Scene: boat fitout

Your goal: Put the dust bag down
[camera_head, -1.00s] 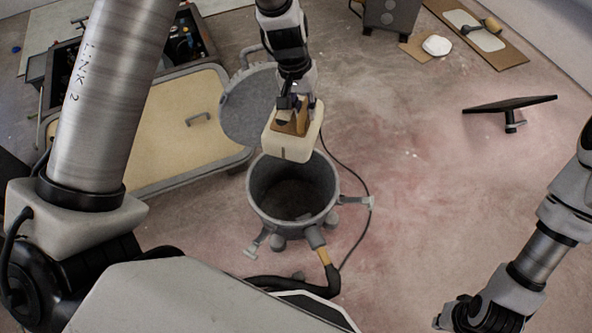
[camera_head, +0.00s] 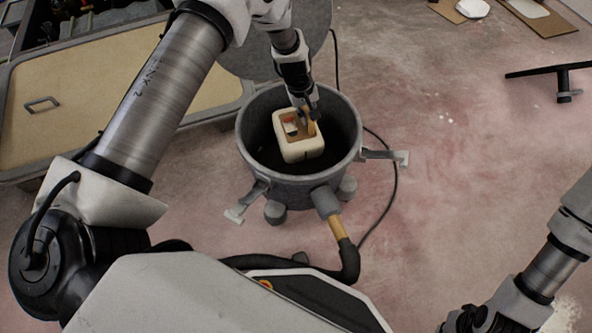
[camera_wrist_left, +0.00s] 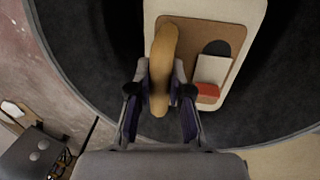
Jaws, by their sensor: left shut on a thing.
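The dust bag (camera_head: 301,151) is a cream block with a brown panel on top and a tan tab. It is inside the mouth of the grey round vacuum drum (camera_head: 249,168). My left gripper (camera_head: 307,113) reaches down from above and is shut on the bag's tab. In the left wrist view the fingers (camera_wrist_left: 160,100) pinch the tan tab, and the bag (camera_wrist_left: 250,12) shows beyond them with the dark drum around it. Whether the bag touches the drum floor is hidden. My right gripper (camera_head: 462,320) is at the lower right edge, cut off by the frame.
A grey round lid (camera_head: 312,45) stands behind the drum. A cream panel (camera_head: 90,80) lies at the left. A black hose (camera_head: 345,262) leaves the drum's front, and a cable (camera_head: 394,185) curves at its right. The floor to the right is mostly clear.

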